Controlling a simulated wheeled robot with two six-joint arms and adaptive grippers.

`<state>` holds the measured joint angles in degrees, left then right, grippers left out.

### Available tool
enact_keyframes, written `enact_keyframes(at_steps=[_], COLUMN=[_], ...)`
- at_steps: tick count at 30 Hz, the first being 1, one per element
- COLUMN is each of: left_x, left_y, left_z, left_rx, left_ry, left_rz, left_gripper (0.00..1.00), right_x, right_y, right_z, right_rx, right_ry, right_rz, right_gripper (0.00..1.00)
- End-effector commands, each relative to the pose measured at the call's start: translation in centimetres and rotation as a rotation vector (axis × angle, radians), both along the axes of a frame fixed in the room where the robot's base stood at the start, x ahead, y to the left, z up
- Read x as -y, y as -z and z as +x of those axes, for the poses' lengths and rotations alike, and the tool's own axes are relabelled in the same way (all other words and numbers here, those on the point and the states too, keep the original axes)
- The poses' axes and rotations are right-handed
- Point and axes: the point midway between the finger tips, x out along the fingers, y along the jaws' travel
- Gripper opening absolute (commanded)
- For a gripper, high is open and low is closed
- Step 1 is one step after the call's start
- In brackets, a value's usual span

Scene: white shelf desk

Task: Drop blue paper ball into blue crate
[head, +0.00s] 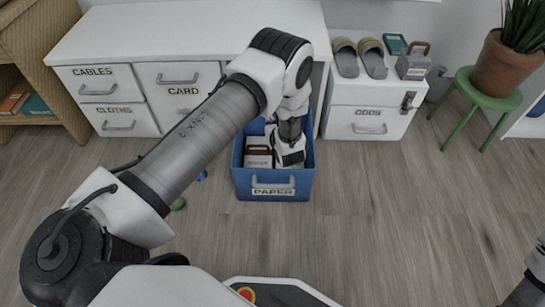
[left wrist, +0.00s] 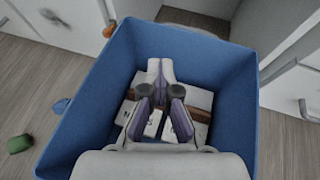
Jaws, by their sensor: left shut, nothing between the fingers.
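A small blue item (head: 203,176), which looks like the blue paper ball, lies on the floor just outside the crate's left side, partly hidden by my arm. It also shows beside the crate rim in the left wrist view (left wrist: 61,106).
White and brown boxes (head: 258,156) lie in the crate. A green item (head: 178,204) lies on the floor at left. White drawers (head: 180,80) flank the crate on the left, an ODDS cabinet (head: 365,120) on the right. The floor at right is clear up to a green stool (head: 486,97).

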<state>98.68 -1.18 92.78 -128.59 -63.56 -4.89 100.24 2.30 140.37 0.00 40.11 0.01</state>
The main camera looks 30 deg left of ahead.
Motion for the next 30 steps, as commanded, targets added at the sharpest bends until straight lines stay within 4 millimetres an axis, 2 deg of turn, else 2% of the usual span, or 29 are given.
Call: enact_keyframes(at_steps=[5, 6, 8, 9, 20, 23, 30], left_x=[0.0, 0.0, 0.0, 0.0, 0.5, 1.7, 6.0], left_y=[-0.1, -0.1, -0.1, -0.1, -0.4, -1.0, -3.4], left_z=[0.0, 0.0, 0.0, 0.0, -0.3, -1.3, -5.1], left_rx=[0.001, 0.001, 0.001, 0.000, 0.000, -0.001, -0.001], left_ry=[0.000, 0.000, 0.000, -0.001, 0.001, 0.004, 0.007], left_rz=[-0.001, -0.001, -0.001, 0.000, 0.000, 0.000, 0.003], left_gripper=[0.00, 0.05, 0.26, 0.27, 0.27, 0.27, 0.27], right_x=[0.0, 0.0, 0.0, 0.0, 0.0, 0.0, 0.0], right_y=[-0.1, -0.1, -0.1, -0.1, -0.1, -0.1, -0.1], right_z=[0.0, 0.0, 0.0, 0.0, 0.0, 0.0, 0.0], right_rx=[0.000, 0.000, 0.000, 0.000, 0.000, 0.000, 0.000], right_ry=[0.000, 0.000, 0.000, 0.000, 0.000, 0.000, 0.000], right_rz=[0.000, 0.000, 0.000, 0.000, 0.000, 0.000, 0.000], right_gripper=[0.40, 0.40, 0.40, 0.40, 0.40, 0.40, 0.40])
